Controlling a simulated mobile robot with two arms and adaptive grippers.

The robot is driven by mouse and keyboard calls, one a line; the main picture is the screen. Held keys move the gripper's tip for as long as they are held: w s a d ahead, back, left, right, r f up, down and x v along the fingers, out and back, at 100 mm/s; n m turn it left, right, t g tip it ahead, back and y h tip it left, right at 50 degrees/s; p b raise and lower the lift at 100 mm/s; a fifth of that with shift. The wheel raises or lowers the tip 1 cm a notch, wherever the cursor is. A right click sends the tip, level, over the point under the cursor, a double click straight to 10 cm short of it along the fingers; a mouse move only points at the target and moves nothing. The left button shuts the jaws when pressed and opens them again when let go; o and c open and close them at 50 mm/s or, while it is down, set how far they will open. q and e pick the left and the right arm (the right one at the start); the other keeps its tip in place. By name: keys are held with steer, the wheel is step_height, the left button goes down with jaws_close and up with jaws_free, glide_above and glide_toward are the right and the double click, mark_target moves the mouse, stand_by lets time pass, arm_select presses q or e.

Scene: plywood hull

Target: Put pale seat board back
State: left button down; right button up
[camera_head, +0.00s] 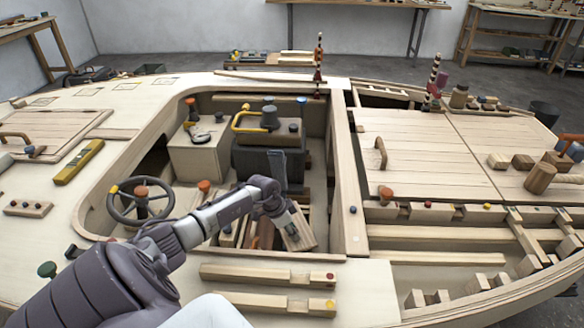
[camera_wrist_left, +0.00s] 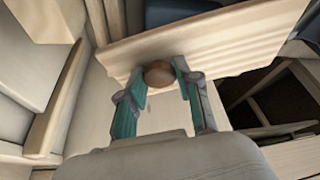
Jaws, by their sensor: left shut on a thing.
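My left gripper (camera_head: 285,212) reaches down into the open cockpit of the hull. In the left wrist view its teal fingers (camera_wrist_left: 160,77) are closed on the round brown knob (camera_wrist_left: 158,73) of a pale board (camera_wrist_left: 225,40). I take this to be the pale seat board; in the head view it hangs tilted under the gripper (camera_head: 299,232). It is partly hidden by the gripper and arm. Whether the board touches the cockpit parts below it I cannot tell. My right gripper is not in view.
A steering wheel (camera_head: 141,201) stands left in the cockpit. A dark console (camera_head: 268,158) with a yellow handle stands behind the gripper. A pale cockpit rim (camera_head: 348,190) lies close on the right. Two slatted bars (camera_head: 267,276) lie on the near deck.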

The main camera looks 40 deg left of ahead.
arm_select(q)
steer(key=shift+w+a+f, duration=0.1)
steer(key=shift+f, duration=0.15)
steer(key=shift+f, duration=0.6)
steer(key=c, duration=0.8)
jaws_free()
steer(key=shift+r, duration=0.1)
steer(key=shift+r, duration=0.3)
steer(key=p+v, duration=0.1)
steer(key=v, duration=1.1)
steer(key=shift+r+p, duration=0.2)
steer(key=shift+p, duration=0.15)
